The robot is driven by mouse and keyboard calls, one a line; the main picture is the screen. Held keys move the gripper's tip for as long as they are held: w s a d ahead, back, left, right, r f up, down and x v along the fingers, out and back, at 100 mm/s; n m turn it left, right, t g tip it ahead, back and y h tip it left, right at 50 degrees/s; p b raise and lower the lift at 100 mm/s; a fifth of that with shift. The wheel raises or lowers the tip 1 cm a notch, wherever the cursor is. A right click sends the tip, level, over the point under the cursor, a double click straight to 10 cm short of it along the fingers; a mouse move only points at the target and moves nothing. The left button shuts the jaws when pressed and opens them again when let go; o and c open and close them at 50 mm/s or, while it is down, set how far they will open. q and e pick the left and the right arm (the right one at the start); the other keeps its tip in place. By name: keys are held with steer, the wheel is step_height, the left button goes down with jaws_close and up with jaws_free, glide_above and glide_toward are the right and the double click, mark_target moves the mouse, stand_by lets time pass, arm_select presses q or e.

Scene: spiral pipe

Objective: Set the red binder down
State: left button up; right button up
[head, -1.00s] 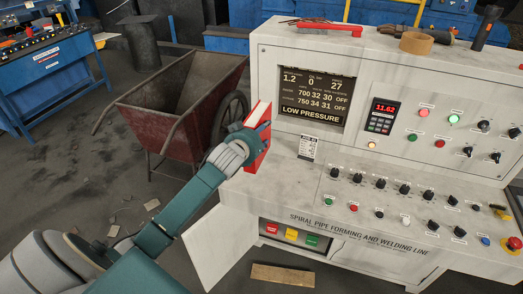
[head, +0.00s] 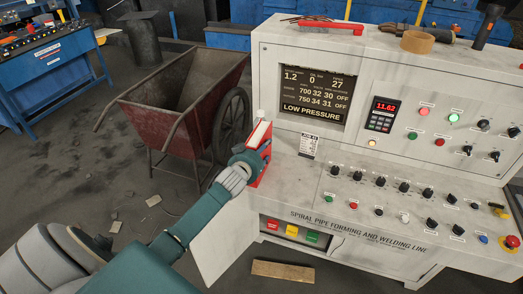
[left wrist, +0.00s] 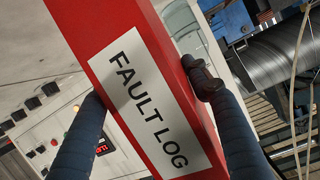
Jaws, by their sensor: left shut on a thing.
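The red binder (head: 260,139) stands roughly upright at the left end of the control console (head: 330,174), its white page edges facing up. In the left wrist view the binder (left wrist: 125,60) fills the middle, with a white label reading FAULT LOG. My left gripper (head: 255,150) is shut on the binder, one finger on each side of it. The fingers also show in the left wrist view (left wrist: 160,115). The binder's bottom is partly hidden behind my gripper, so I cannot tell whether it touches the console ledge. My right gripper is not in view.
A red wheelbarrow (head: 163,115) stands just left of the console. A red-handled brush (head: 330,28) and a tape roll (head: 417,42) lie on the console top. Knobs and buttons cover the sloping panel right of the binder. An open cabinet door (head: 222,240) hangs below.

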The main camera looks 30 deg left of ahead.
arm_select(q)
steer(key=o, duration=1.7)
steer(key=b+v, duration=0.1)
steer(key=v, duration=1.1)
steer(key=shift+b, duration=0.35)
